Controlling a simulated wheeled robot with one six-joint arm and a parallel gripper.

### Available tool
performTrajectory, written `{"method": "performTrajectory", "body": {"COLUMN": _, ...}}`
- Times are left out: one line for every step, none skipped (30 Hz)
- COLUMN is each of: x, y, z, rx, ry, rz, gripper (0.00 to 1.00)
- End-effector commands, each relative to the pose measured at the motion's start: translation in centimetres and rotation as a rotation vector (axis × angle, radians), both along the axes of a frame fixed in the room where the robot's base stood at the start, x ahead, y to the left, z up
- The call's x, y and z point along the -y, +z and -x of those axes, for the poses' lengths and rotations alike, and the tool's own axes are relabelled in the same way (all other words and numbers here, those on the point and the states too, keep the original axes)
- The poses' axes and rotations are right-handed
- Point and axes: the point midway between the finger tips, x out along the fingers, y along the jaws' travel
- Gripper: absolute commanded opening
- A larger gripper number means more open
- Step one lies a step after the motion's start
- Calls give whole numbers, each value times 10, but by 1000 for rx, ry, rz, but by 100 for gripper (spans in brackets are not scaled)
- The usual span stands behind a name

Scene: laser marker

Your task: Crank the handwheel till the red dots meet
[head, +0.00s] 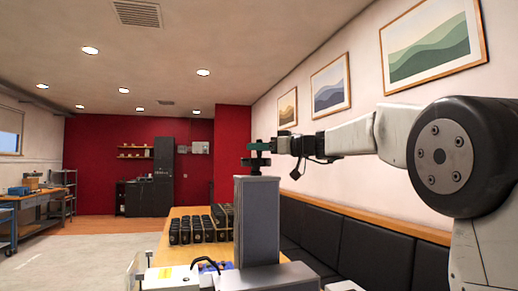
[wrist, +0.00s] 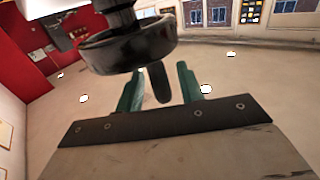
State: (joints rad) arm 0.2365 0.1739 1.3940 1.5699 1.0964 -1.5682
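The laser marker's grey column (head: 257,215) stands in front of me in the head view. The dark handwheel (wrist: 130,48) sits on top of it, small in the head view (head: 256,162) and large in the wrist view. Its black handle (wrist: 158,84) sticks out from the rim. My gripper (wrist: 158,88) has green fingers, one on each side of the handle, with a visible gap on both sides. In the head view, my gripper (head: 260,145) is just above the wheel. No red dots show in either view.
Several black items (head: 200,226) stand in rows on the wooden table (head: 180,254) behind the column. A dark padded bench (head: 345,245) runs along the right wall. Open floor (head: 90,262) lies to the left. A workbench (head: 22,200) stands at the far left.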

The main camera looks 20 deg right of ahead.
Motion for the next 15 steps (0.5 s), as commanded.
{"method": "performTrajectory", "body": {"x": -1, "y": 0, "z": -1, "rx": 0, "ry": 0, "rz": 0, "gripper": 38}}
{"method": "performTrajectory", "body": {"x": -2, "y": 0, "z": -2, "rx": 0, "ry": 0, "rz": 0, "gripper": 38}}
{"method": "performTrajectory", "body": {"x": -2, "y": 0, "z": -2, "rx": 0, "ry": 0, "rz": 0, "gripper": 38}}
{"method": "performTrajectory", "body": {"x": -2, "y": 0, "z": -2, "rx": 0, "ry": 0, "rz": 0, "gripper": 38}}
{"method": "performTrajectory", "body": {"x": -2, "y": 0, "z": -2, "rx": 0, "ry": -1, "rz": 0, "gripper": 38}}
{"method": "performTrajectory", "body": {"x": -2, "y": 0, "z": -2, "rx": 0, "ry": -1, "rz": 0, "gripper": 38}}
{"method": "performTrajectory", "body": {"x": -1, "y": 0, "z": -2, "rx": 0, "ry": -1, "rz": 0, "gripper": 38}}
{"method": "performTrajectory", "body": {"x": -1, "y": 0, "z": -2, "rx": 0, "ry": 0, "rz": 0, "gripper": 38}}
{"method": "performTrajectory", "body": {"x": -1, "y": 0, "z": -1, "rx": 0, "ry": 0, "rz": 0, "gripper": 29}}
{"method": "performTrajectory", "body": {"x": -1, "y": 0, "z": -1, "rx": 0, "ry": 0, "rz": 0, "gripper": 21}}
{"method": "performTrajectory", "body": {"x": -1, "y": 0, "z": -1, "rx": 0, "ry": 0, "rz": 0, "gripper": 13}}
{"method": "performTrajectory", "body": {"x": -1, "y": 0, "z": -1, "rx": 0, "ry": 0, "rz": 0, "gripper": 1}}
{"method": "performTrajectory", "body": {"x": -1, "y": 0, "z": -1, "rx": 0, "ry": 0, "rz": 0, "gripper": 0}}
{"method": "performTrajectory", "body": {"x": -1, "y": 0, "z": -1, "rx": 0, "ry": 0, "rz": 0, "gripper": 0}}
{"method": "performTrajectory", "body": {"x": -1, "y": 0, "z": -1, "rx": -1, "ry": -1, "rz": 1, "gripper": 0}}
